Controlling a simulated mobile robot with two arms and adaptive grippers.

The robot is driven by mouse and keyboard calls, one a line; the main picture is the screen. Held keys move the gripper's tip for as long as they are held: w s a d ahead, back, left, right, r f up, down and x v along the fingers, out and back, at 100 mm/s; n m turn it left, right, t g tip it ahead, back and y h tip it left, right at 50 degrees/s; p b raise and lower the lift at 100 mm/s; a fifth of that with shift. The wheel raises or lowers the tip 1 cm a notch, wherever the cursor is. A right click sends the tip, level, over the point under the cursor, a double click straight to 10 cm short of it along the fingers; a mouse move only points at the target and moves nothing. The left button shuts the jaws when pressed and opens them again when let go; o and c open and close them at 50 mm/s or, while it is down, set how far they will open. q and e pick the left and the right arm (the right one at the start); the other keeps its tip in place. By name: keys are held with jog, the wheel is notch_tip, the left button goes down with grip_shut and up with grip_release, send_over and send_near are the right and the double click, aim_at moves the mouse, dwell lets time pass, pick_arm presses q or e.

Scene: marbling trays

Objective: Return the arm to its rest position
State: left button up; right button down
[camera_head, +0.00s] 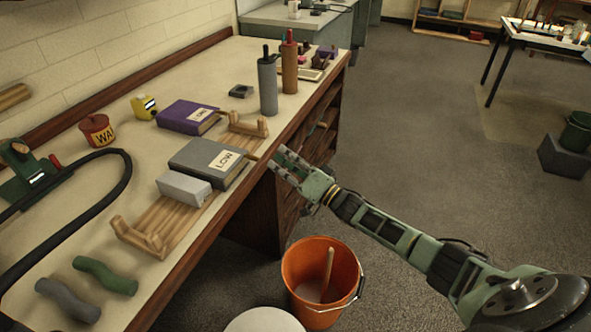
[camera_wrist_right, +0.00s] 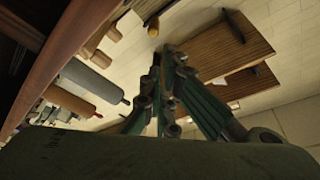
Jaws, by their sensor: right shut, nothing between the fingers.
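My right arm comes in from the lower right in the head view. Its green right gripper (camera_head: 285,160) is at the bench's front edge, just right of the grey book labelled LOW (camera_head: 205,160). The gripper also shows in the right wrist view (camera_wrist_right: 158,62), with its fingers together and nothing visible between them. I cannot tell from the head view how far above or in front of the bench edge the fingertips are. My left gripper does not show in either view.
The bench (camera_head: 215,75) holds a wooden rack (camera_head: 185,215), a purple book (camera_head: 187,117), a grey roller (camera_head: 267,85) and a brown roller (camera_head: 289,65). An orange bucket (camera_head: 300,262) stands on the floor below my arm. The floor to the right is mostly open.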

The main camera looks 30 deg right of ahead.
jog(key=v, duration=0.7)
jog(key=s+f+n+g+h+p, duration=0.1)
jog(key=s+f+g+h, duration=0.15)
jog(key=s+f, duration=0.65)
jog(key=s+f+g+h, duration=0.2)
jog(key=f+g, duration=0.1)
jog(key=f, duration=1.2)
jog(key=s+f+n+g+h+p, duration=0.1)
jog(key=s+f+g+h, duration=0.15)
jog(key=s+f, duration=0.6)
jog(key=s+a+f+n+g, duration=0.1)
jog(key=s+a+f+g, duration=0.2)
jog(key=s+f, duration=0.3)
jog(key=s+a+f+n+g+h, duration=0.1)
jog(key=s+f, duration=0.5)
jog(key=s, duration=1.1)
jog(key=s+a+f+n+g, duration=0.3)
jog(key=s+a+f+g, duration=0.2)
jog(key=s, duration=0.6)
jog(key=shift+s+a+f+g, duration=0.4)
jog(key=shift+a+f, duration=0.4)
jog(key=shift+f, duration=0.15)
